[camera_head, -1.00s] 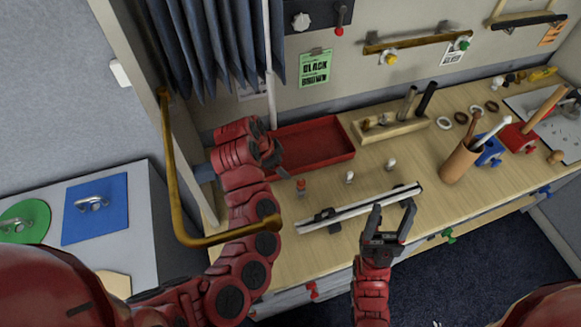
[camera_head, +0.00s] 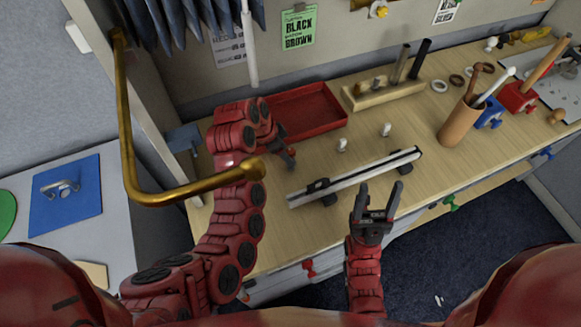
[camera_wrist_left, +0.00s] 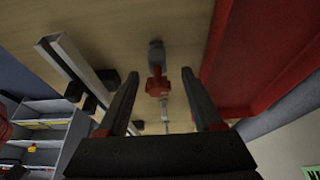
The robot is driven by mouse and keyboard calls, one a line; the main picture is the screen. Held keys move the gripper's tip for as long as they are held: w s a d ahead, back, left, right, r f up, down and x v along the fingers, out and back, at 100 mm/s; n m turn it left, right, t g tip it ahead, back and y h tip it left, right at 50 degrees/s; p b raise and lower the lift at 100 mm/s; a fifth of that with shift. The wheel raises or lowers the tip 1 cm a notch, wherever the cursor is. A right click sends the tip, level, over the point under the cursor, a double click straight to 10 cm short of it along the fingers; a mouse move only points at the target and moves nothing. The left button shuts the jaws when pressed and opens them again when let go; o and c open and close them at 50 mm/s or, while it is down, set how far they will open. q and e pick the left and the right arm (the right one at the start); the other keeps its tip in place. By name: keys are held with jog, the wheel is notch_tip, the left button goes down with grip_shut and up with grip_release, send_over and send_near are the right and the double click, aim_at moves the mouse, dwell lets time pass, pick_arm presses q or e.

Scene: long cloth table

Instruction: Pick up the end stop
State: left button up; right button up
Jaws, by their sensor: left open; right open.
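A small red piece with a grey end (camera_wrist_left: 157,84) stands on the wooden table; I take it to be the end stop. In the left wrist view it appears between the fingertips of my left gripper (camera_wrist_left: 160,76), which is open; I see no contact. In the head view my left gripper (camera_head: 287,155) is low over the table in front of the red tray and hides the piece.
Two small pale pegs (camera_head: 342,145) (camera_head: 386,130) stand behind the rail. A red tray (camera_head: 330,122) and a wooden block holder (camera_head: 385,94) are at the back. A brown cup with sticks (camera_head: 461,123) is to the right. A brass bar (camera_head: 128,145) stands left of my left arm.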

pick_arm(q)
jog(key=shift+f+b, duration=0.5)
jog(key=shift+f, duration=0.1)
jog(key=shift+d+f+b, duration=0.25)
jog(key=shift+f+b, duration=0.15)
jog(key=shift+f, duration=0.1)
jog(key=p+x, duration=0.2)
jog(key=shift+d+f, duration=0.2)
jog(key=shift+f, duration=0.25)
grip_shut()
